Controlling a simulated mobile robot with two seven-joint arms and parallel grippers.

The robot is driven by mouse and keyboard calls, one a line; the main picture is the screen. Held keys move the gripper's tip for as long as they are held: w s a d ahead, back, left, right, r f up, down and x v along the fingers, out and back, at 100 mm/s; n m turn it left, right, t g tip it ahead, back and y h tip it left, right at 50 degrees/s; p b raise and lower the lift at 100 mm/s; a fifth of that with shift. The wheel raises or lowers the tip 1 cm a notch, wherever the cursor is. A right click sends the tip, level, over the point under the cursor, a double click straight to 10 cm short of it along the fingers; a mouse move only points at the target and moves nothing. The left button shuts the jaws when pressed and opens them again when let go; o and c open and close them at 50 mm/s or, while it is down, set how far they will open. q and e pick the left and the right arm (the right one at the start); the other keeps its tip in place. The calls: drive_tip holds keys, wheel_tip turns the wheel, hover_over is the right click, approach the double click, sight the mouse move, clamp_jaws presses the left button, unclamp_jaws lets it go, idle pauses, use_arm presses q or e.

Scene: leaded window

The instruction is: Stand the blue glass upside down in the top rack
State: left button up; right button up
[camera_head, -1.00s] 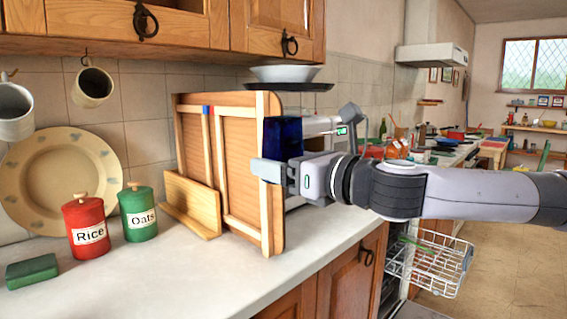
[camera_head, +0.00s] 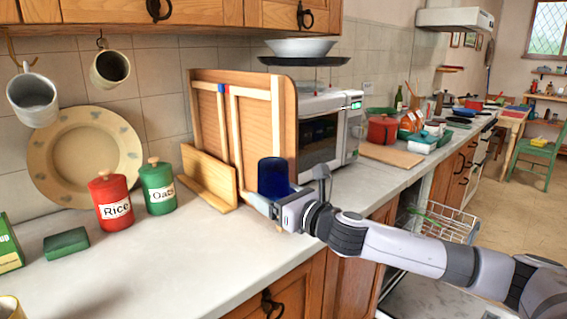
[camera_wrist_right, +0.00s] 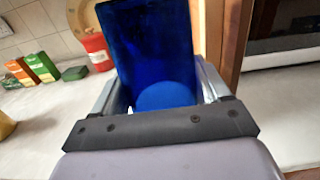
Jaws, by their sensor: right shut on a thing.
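The blue glass (camera_head: 275,176) is in my right gripper (camera_head: 262,204), which is shut on it. It is held roughly vertical in front of the wooden board's right end, over the counter. In the right wrist view, the glass (camera_wrist_right: 150,50) fills the space between the fingers (camera_wrist_right: 160,95); I cannot tell for sure which end is open. The white wire top rack (camera_head: 450,224) is pulled out below the counter at the right, behind my right arm and partly hidden by it. My left gripper is not in view.
A wooden panelled stand (camera_head: 255,130) is close behind the glass, and a microwave (camera_head: 330,125) is beside it. Red (camera_head: 111,200) and green (camera_head: 157,187) canisters stand at the left. The front counter (camera_head: 180,265) is largely clear.

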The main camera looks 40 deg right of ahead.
drive_tip(key=p, duration=0.1)
hover_over(264, 254)
wheel_tip(264, 254, down, 6)
drive_tip(key=shift+r, duration=0.25)
wheel_tip(264, 254, down, 6)
drive_tip(key=b, duration=0.5)
drive_tip(key=shift+r+b, duration=0.25)
drive_tip(key=shift+b, duration=0.1)
drive_tip(key=shift+f+b, duration=0.25)
drive_tip(key=shift+b, duration=0.05)
drive_tip(key=shift+f+b, duration=0.35)
drive_tip(key=shift+f, duration=0.15)
drive_tip(key=o, duration=1.2)
